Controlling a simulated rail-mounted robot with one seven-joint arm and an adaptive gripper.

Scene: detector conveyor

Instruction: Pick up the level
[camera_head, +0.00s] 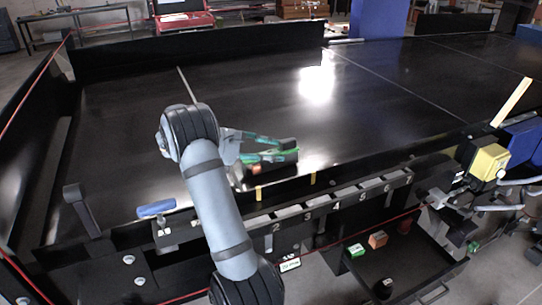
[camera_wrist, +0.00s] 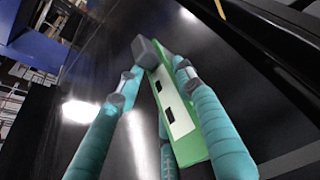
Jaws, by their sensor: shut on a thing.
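The level (camera_wrist: 178,108) is a long green bar with a white face, two dark slots and a grey end, seen in the wrist view. My gripper (camera_wrist: 155,76) has its teal fingers on both sides of it, shut on it. In the head view my gripper (camera_head: 262,146) is low over the black conveyor belt, near its front edge. The level (camera_head: 280,157) shows there as a green and dark shape, partly hidden by the fingers. I cannot tell whether it touches the belt.
The black belt (camera_head: 400,95) is largely clear. A front rail with numbered slots (camera_head: 337,204) runs nearby. A blue-handled tool (camera_head: 156,208) lies left of my arm. A yellow box (camera_head: 489,162) is at the right. A black tray (camera_head: 410,262) with small blocks sits below the rail.

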